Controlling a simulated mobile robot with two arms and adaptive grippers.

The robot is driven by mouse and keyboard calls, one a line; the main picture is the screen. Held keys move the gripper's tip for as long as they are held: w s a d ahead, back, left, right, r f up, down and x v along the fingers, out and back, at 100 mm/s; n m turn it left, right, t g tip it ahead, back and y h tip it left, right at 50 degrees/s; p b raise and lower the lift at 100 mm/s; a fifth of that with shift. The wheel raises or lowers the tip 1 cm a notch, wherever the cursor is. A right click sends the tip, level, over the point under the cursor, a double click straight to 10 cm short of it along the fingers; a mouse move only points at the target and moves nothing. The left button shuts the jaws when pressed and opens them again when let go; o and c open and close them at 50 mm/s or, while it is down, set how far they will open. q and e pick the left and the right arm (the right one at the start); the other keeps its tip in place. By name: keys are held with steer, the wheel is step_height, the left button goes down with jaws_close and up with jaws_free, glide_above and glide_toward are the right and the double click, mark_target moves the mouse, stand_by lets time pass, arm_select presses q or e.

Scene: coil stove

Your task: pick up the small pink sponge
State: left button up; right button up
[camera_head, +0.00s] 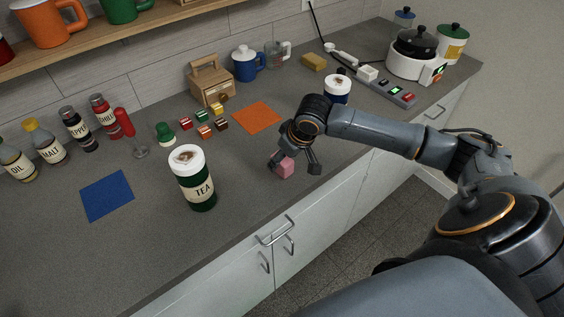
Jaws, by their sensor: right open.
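The small pink sponge (285,168) is a little pink block on the grey counter near its front edge. My right gripper (294,165) points down over it with its fingers spread open. One finger is at the left of the sponge and the other is apart from it at the right. I cannot tell whether a finger touches the sponge. Part of the sponge's upper side is hidden by the gripper. My left gripper is not in view.
A green TEA canister (195,180) stands left of the gripper. A dark blue jar (337,90) stands close behind the right wrist. An orange mat (257,117) and several small coloured blocks (204,131) lie behind. A yellow sponge (314,61) lies farther back. Counter around the pink sponge is clear.

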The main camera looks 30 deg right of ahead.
mark_target(284, 160)
steer(key=x, duration=0.3)
steer(key=shift+d+f+p, duration=0.2)
steer(key=shift+f+p, duration=0.1)
steer(key=c, duration=0.9)
steer(key=shift+c, duration=0.2)
steer(key=shift+r+b, duration=0.4)
steer(key=shift+r, duration=0.15)
step_height(284, 160, up, 2)
steer(key=shift+s+r+b, duration=0.15)
steer(key=shift+r+b, duration=0.05)
steer(key=shift+b, duration=0.3)
steer(key=s+r+b, duration=0.1)
steer(key=s+r, duration=0.3)
steer(key=s, duration=0.3)
steer(key=s+d+r+b, duration=0.1)
steer(key=s+r+b, duration=0.1)
steer(key=s+r, duration=0.3)
steer(key=shift+s+r, duration=0.3)
steer(key=shift+s, duration=0.6)
